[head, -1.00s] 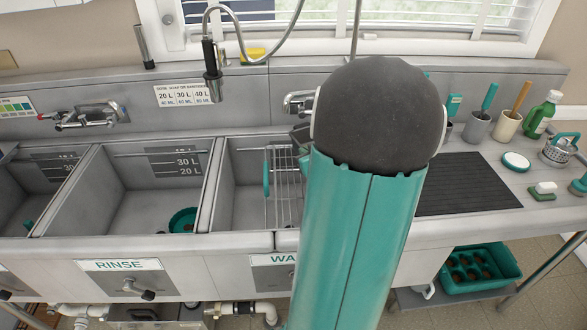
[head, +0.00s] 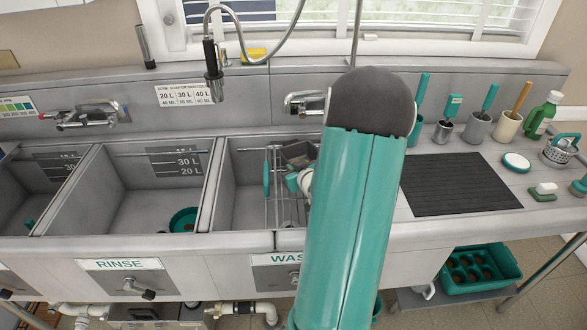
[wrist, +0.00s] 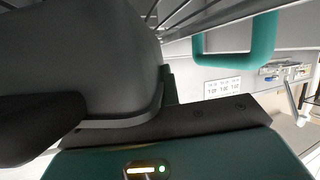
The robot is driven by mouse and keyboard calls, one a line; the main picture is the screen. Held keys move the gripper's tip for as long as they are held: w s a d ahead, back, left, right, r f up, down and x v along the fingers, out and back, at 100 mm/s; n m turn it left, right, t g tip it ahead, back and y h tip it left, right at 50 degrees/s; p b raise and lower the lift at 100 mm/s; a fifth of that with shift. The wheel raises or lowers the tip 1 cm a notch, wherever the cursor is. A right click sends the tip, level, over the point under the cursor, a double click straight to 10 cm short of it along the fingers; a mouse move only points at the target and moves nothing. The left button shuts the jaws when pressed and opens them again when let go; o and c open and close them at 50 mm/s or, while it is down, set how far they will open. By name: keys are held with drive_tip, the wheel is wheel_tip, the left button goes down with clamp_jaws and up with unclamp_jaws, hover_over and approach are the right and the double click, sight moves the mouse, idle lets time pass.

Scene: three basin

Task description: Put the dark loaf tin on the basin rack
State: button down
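The dark loaf tin (head: 299,153) shows beside my forearm in the head view, with its open top partly facing the camera. It is at the right end of the wire basin rack (head: 275,205), over the wash basin. In the wrist view a large dark body, seemingly the tin (wrist: 95,50), fills the left side close to the camera. My gripper (head: 296,175) is mostly hidden by my arm, and appears shut on the tin. The rack's wires (wrist: 215,18) and teal handle (wrist: 243,52) are close by in the wrist view. Contact between tin and rack cannot be told.
A faucet (head: 303,101) stands behind the wash basin and a hanging spray hose (head: 212,80) is to the left. The rinse basin (head: 140,195) holds a teal bowl (head: 183,220). A black mat (head: 455,185) lies bare on the right counter, with brushes in cups behind it.

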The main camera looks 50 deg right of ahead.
drive_tip(key=shift+f, duration=0.15)
drive_tip(key=c, duration=1.6)
unclamp_jaws()
drive_tip(key=shift+c, duration=0.2)
